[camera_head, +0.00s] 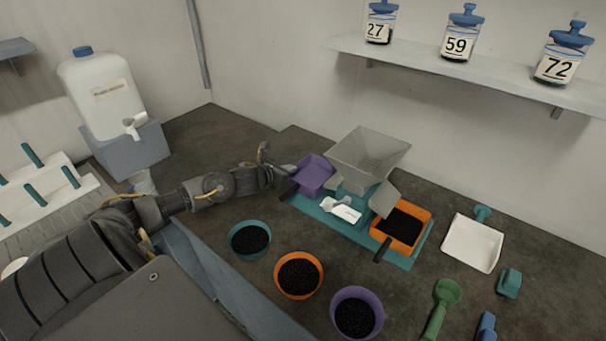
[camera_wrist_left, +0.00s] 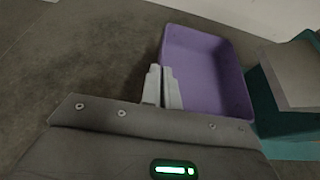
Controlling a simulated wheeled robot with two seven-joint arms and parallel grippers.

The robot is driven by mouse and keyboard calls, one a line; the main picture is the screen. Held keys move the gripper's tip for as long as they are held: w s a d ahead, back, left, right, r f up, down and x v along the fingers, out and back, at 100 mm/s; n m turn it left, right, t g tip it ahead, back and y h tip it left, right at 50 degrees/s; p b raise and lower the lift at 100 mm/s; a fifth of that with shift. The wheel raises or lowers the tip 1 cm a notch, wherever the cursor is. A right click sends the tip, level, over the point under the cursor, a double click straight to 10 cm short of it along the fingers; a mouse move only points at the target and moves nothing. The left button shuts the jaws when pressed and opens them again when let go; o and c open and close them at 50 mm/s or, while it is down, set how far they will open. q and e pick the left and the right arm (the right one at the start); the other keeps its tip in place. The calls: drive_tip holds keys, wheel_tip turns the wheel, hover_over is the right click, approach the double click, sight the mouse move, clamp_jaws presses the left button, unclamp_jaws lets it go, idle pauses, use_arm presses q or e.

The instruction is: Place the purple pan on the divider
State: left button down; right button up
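The purple pan (camera_head: 314,174) is at the left end of the teal base (camera_head: 310,208), beside the grey divider (camera_head: 368,158) with its hopper and side chute. In the left wrist view the purple pan (camera_wrist_left: 205,75) is upright and looks empty. My left gripper (camera_head: 284,180) is at the pan's left side. Its two fingers (camera_wrist_left: 163,88) are close together at the pan's near left edge, shut on it; the pan's handle is mostly hidden. An orange pan (camera_head: 408,222) with dark grains sits at the divider's right side. My right gripper is not in view.
Teal (camera_head: 235,249), orange (camera_head: 280,289) and purple (camera_head: 338,322) bowls of dark grains stand in front. A white water container (camera_head: 100,97) stands at left, labelled jars (camera_head: 460,36) on the shelf.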

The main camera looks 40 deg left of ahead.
sight(296, 182)
use_arm(q)
drive_tip(key=shift+d, duration=0.65)
drive_tip(key=d+p, duration=0.1)
drive_tip(key=d, duration=0.2)
drive_tip(key=shift+w+d+r+p, duration=0.1)
drive_tip(key=shift+d+r+p, duration=0.05)
drive_tip(key=shift+p, duration=0.25)
drive_tip(key=shift+d+f+p, duration=0.35)
drive_tip(key=shift+f, duration=0.3)
drive_tip(key=shift+a+f, duration=0.1)
drive_tip(key=shift+f, duration=0.2)
drive_tip(key=c, duration=1.7)
unclamp_jaws()
drive_tip(key=shift+f, duration=0.1)
